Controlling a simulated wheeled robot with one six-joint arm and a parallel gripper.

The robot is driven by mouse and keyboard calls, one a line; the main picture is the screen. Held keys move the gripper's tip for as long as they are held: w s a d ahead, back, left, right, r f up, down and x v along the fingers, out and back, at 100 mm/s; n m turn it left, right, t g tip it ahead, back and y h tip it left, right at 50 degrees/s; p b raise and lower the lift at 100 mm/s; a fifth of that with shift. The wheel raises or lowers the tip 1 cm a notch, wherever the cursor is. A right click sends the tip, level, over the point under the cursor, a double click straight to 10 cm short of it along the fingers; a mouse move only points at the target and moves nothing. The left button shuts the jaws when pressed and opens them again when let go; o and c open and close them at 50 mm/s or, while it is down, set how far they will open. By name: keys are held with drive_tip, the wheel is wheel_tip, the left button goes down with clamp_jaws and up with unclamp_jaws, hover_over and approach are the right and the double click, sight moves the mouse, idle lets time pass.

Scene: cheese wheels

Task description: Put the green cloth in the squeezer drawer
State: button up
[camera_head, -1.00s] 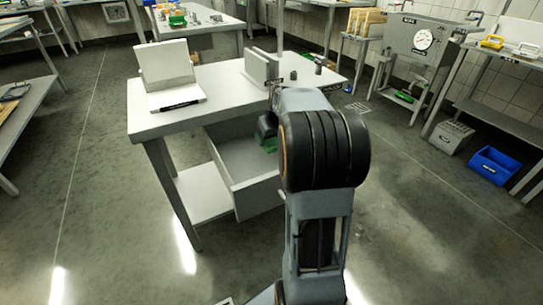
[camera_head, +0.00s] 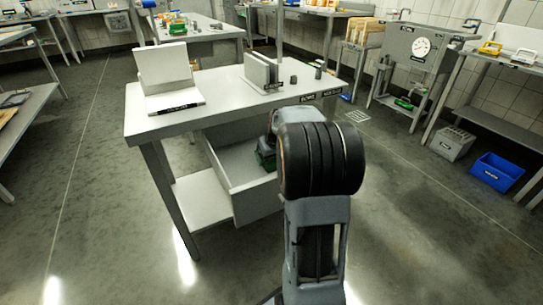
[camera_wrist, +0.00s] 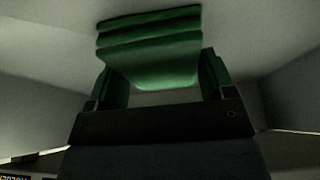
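The green cloth (camera_wrist: 150,45) is a folded, layered bundle in the wrist view. It spans the gap between the fingers of my gripper (camera_wrist: 165,85), with a finger against each side of it. In the head view a bit of green at my gripper (camera_head: 265,162) shows inside the drawer, and my arm hides most of it. The drawer (camera_head: 250,198) is a pale open box pulled out under the white-topped table. My gripper is down between its walls. I cannot tell whether the cloth touches the drawer floor.
The table top (camera_head: 215,105) above the drawer holds a white stand (camera_head: 165,68), upright pale boards (camera_head: 262,70) and small grey pieces. A lower shelf (camera_head: 200,195) lies beside the drawer. A blue bin (camera_head: 497,171) and a grey crate (camera_head: 452,143) stand at right.

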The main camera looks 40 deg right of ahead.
drive_tip(key=o, duration=0.4)
drive_tip(key=shift+s+r+p, duration=0.1)
drive_tip(key=shift+r+p, duration=0.2)
drive_tip(key=shift+r, duration=0.2)
drive_tip(key=p+v, duration=0.3)
drive_tip(key=v, duration=0.8)
drive_tip(key=shift+r+p, duration=0.2)
drive_tip(key=shift+p, duration=0.2)
drive_tip(key=s+a+r+p, duration=0.4)
drive_tip(key=a+r+p, duration=0.3)
drive_tip(key=p, duration=0.3)
drive_tip(key=s+a+r+n+p, duration=0.1)
drive_tip(key=s+a+r+p, duration=0.4)
drive_tip(key=a+r+p, duration=0.3)
drive_tip(key=s+a+r+g+p, duration=0.1)
drive_tip(key=s+a+r+p, duration=0.4)
drive_tip(key=r+p, duration=0.6)
drive_tip(key=shift+s+a+n+y+p, duration=0.15)
drive_tip(key=shift+a+n+y+p, duration=0.25)
drive_tip(key=shift+a+p, duration=0.65)
